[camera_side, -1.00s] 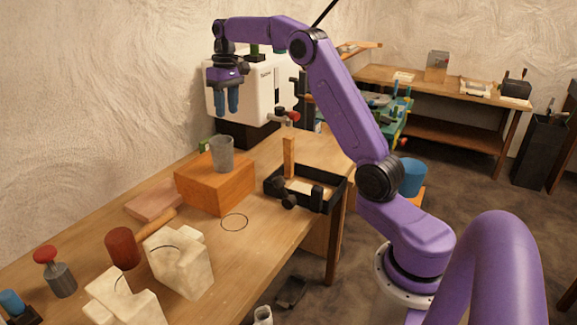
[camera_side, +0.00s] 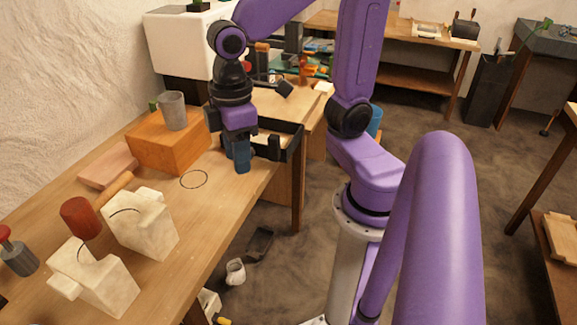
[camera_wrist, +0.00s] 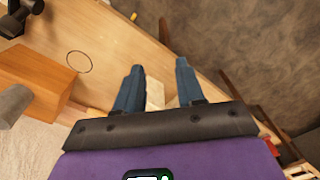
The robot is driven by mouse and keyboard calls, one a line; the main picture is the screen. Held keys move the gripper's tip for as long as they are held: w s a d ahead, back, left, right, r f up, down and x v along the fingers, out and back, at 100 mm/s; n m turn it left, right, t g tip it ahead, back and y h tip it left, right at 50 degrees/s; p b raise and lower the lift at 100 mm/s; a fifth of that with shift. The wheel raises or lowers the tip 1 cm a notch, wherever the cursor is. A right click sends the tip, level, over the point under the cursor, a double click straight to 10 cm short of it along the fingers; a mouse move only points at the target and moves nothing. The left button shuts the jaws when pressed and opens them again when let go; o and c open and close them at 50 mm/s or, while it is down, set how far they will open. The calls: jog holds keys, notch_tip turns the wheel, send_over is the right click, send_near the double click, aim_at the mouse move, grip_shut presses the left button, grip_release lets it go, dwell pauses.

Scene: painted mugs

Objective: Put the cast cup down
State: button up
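The cast cup is a plain grey cup (camera_side: 172,110) standing upright on top of an orange wooden block (camera_side: 170,143). In the wrist view the cup (camera_wrist: 14,102) shows at the left edge, partly cut off, beside the block (camera_wrist: 42,72). My gripper (camera_side: 236,164) has two blue fingers and is low near the table's front edge, right of the block and apart from the cup. In the wrist view the fingers (camera_wrist: 160,66) stand apart with nothing held between them. A thin dark circle (camera_side: 194,180) is drawn on bare table, left of my gripper.
White mould halves (camera_side: 141,222) stand on the wooden table, with a red-headed mallet (camera_side: 80,217) beside them. A pinkish slab (camera_side: 108,165) lies left of the block. The table around the circle is clear.

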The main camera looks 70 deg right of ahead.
jog(key=s+d+f+n, duration=0.2)
jog(key=s+d+f, duration=0.1)
jog(key=s, duration=0.5)
jog(key=shift+s+f+n, duration=0.25)
jog(key=shift+s+n, duration=0.15)
dwell(0.6)
